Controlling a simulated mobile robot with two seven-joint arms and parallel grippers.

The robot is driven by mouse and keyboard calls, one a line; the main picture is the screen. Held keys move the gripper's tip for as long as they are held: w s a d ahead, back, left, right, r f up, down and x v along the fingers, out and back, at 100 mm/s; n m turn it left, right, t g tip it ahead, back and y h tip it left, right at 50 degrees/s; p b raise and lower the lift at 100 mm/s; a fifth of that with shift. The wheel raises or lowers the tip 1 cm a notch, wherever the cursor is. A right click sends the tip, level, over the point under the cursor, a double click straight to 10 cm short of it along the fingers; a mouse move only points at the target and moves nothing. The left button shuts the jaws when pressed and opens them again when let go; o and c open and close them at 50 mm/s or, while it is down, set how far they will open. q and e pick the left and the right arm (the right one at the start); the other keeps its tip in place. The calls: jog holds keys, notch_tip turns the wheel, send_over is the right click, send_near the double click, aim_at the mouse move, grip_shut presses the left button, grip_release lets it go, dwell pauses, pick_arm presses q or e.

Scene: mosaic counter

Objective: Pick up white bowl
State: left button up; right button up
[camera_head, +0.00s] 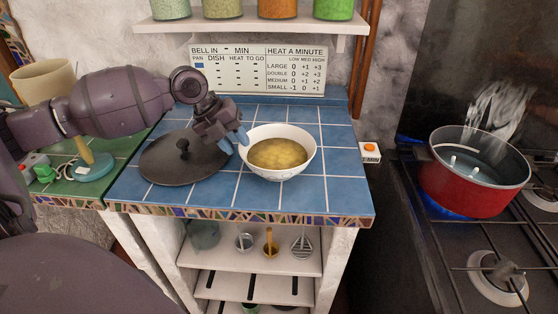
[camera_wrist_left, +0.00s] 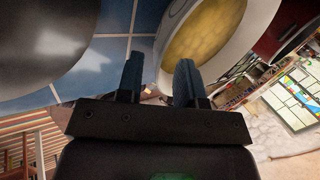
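A white bowl (camera_head: 297,166) with a yellowish, lumpy filling stands upright on the blue-tiled counter (camera_head: 337,192). The bowl (camera_wrist_left: 263,27) also shows at the top of the left wrist view. My left gripper (camera_head: 238,138) is at the bowl's left rim, pointing down and to the right. In the left wrist view its two fingers (camera_wrist_left: 158,80) are apart, with nothing held between them. The bowl's near wall lies just beyond the fingertips; I cannot tell whether they touch it. My right gripper is not in view.
A dark lid (camera_head: 180,162) with a knob lies left of the bowl, close under my left gripper. A red pot (camera_head: 462,188) stands on the lit stove at right. A sign (camera_head: 258,70) stands behind. Tiles right of the bowl are clear.

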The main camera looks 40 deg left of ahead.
aim_at(255, 164)
pick_arm(q)
jog(key=b+x, duration=0.1)
jog(key=x, duration=0.4)
jog(key=shift+w, duration=0.15)
grip_shut()
jog(key=shift+r, duration=0.1)
